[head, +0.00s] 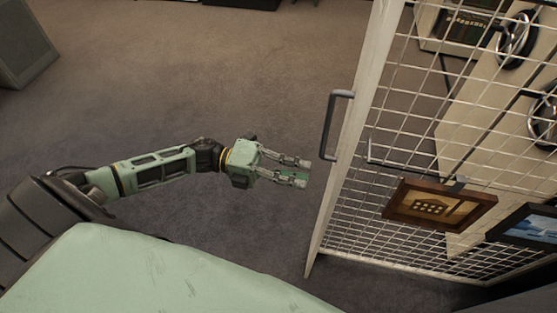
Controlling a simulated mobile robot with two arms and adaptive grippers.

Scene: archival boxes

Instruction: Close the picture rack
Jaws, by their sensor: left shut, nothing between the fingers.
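The picture rack (372,82) is a cream-framed panel of white wire mesh at the right of the head view, pulled out into the room. A dark grey bar handle (327,126) sits on its front edge post. A wood-framed picture (437,206) and a blue picture in a dark frame (528,224) hang on the mesh. My left gripper (303,172) points right, just left of the post and below the handle, apart from both. Its fingers are shut and empty. My right gripper is not in view.
Cream cabinet fronts with dark round handwheels (518,40) stand behind the mesh at the right. A grey-green box-like object (20,42) stands at the upper left. The grey carpet (190,70) between them is clear.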

